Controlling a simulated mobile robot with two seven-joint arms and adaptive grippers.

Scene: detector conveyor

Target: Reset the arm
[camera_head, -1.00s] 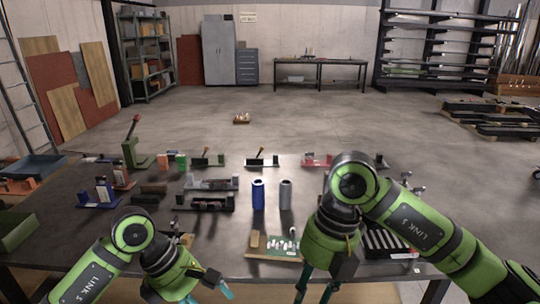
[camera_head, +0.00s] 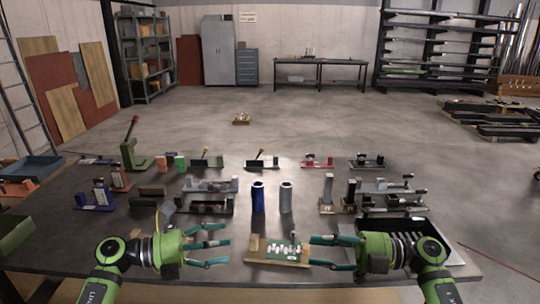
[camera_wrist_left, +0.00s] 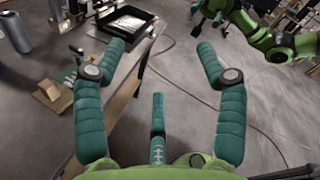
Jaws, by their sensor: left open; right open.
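My left gripper (camera_head: 226,245) is at the front of the dark table (camera_head: 150,235), left of a wooden board, with its teal fingers spread and pointing right. In the left wrist view its fingers (camera_wrist_left: 161,52) are spread with nothing between them. My right gripper (camera_head: 312,251) is on the other side of the board, its fingers open and pointing left. Its fingertips overlap the board's right end in the picture; I cannot tell whether they touch it. Both grippers look empty.
A black tray (camera_head: 445,238) is at right.

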